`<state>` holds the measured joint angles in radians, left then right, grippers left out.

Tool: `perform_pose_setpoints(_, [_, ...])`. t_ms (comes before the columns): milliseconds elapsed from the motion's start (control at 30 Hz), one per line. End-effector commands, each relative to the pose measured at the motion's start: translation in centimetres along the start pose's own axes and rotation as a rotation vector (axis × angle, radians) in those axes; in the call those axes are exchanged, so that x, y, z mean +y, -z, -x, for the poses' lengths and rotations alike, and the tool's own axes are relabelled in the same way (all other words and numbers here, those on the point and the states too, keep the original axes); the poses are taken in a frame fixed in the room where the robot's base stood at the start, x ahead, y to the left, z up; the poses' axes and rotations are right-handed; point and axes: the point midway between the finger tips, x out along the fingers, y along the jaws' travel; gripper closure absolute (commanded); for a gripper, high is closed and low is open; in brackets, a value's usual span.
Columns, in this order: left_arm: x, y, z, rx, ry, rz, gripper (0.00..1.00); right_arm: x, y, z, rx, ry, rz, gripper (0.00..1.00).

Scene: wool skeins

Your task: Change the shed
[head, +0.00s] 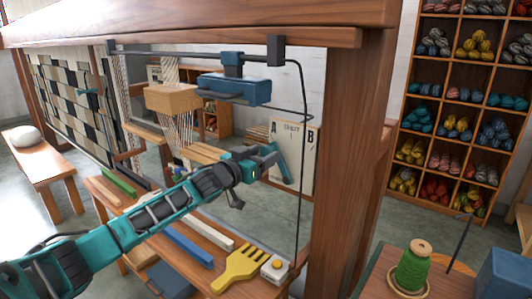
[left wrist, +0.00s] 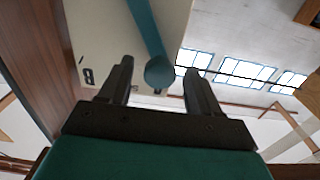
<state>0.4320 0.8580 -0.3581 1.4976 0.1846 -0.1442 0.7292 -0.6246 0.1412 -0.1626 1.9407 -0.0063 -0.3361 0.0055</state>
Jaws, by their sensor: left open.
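A cream panel (head: 299,155) marked A at its left, B at its right and a small label between hangs by the loom's right post. A teal lever (head: 281,163) lies across its left part, slanting with its upper end toward the A. My left gripper (head: 269,157) is at the lever's left side, open and empty. In the left wrist view the lever (left wrist: 148,30) and its rounded end (left wrist: 160,72) show between the two open fingers (left wrist: 158,82), with the panel (left wrist: 97,45) behind. I cannot tell whether a finger touches the lever. My right gripper is out of view.
The thick wooden loom post (head: 347,150) stands just right of the panel. A blue block (head: 233,90) on a dark bar hangs above my gripper. A yellow comb (head: 238,266) and coloured bars lie on the bench below. A green spool (head: 412,270) stands at the lower right.

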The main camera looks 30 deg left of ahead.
Motion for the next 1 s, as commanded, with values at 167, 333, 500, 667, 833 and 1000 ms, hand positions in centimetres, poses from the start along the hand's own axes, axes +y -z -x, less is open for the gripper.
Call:
perform_pose_setpoints(167, [0.0,0.0,-1.5,0.0,0.001,0.001,0.37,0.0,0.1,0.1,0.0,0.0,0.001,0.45])
perform_pose_setpoints(333, [0.0,0.0,-2.0,-0.001,0.0,0.0,0.37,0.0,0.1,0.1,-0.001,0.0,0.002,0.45])
perform_pose_setpoints(500, [0.0,-0.1,-2.0,-0.001,0.0,0.0,0.37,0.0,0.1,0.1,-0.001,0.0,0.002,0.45])
perform_pose_setpoints(667, [0.0,-0.1,-2.0,-0.001,0.0,0.0,0.44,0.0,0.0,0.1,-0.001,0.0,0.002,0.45])
perform_pose_setpoints(833, [0.0,-0.1,-2.0,-0.001,0.0,0.0,0.6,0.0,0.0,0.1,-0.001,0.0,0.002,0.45])
perform_pose_setpoints(1000, [0.0,-0.1,-2.0,-0.001,0.0,0.0,0.76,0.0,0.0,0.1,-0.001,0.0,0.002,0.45])
